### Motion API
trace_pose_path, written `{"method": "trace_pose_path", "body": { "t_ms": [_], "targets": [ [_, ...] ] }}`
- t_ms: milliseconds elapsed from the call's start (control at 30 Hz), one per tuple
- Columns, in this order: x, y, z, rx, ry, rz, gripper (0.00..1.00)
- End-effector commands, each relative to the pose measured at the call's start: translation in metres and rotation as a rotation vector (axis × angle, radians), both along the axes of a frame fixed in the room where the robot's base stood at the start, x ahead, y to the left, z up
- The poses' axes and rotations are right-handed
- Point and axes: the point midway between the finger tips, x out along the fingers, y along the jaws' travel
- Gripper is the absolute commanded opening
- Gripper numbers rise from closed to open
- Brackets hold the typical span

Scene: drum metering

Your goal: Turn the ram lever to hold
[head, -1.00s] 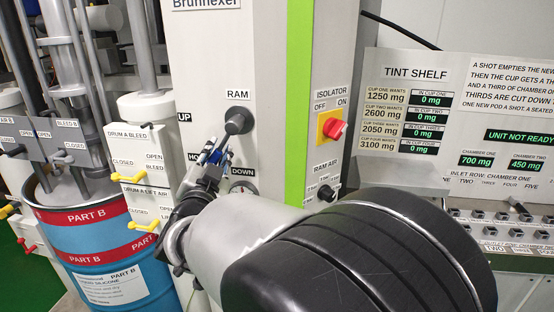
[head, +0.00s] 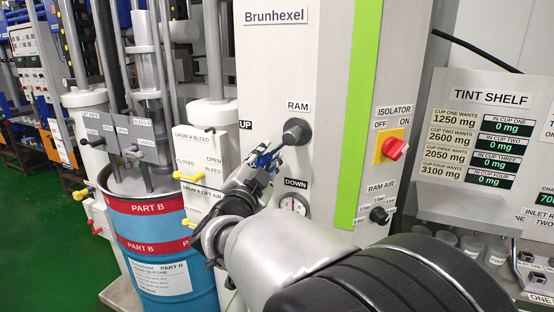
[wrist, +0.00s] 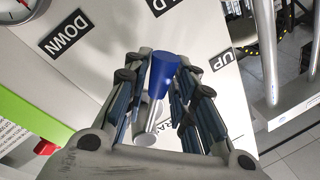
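The ram lever has a dark hub (head: 297,131) on the white panel, below the RAM label. Its blue handle (head: 262,158) slants down and left from the hub. In the wrist view the blue handle (wrist: 164,72) lies between my fingertips, and its bright shaft (wrist: 151,117) runs back to the hub. My gripper (wrist: 166,68) appears shut on the handle, with a finger close against each side. In the head view my gripper (head: 256,172) covers the HOLD label; its last letters (wrist: 165,5) show in the wrist view, beyond the handle's end. The lever points roughly towards them.
The UP label (head: 246,125) and DOWN label (head: 296,183) flank the lever's direction, with a gauge (head: 294,204) under DOWN. Yellow-handled valves (head: 188,178) and a blue drum (head: 165,245) stand to the left. The red isolator knob (head: 394,148) and ram air knob (head: 379,215) are to the right.

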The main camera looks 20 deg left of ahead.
Motion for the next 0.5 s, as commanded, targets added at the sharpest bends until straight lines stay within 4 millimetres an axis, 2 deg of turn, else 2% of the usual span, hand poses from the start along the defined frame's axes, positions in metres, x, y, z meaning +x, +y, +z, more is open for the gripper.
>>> {"method": "trace_pose_path", "body": {
  "t_ms": [267, 500],
  "targets": [
    [0.0, -0.0001, 0.0002, 0.001, 0.0, 0.0, 0.44],
    [0.0, -0.0001, -0.0001, 0.0, 0.001, -0.001, 0.44]
  ]
}}
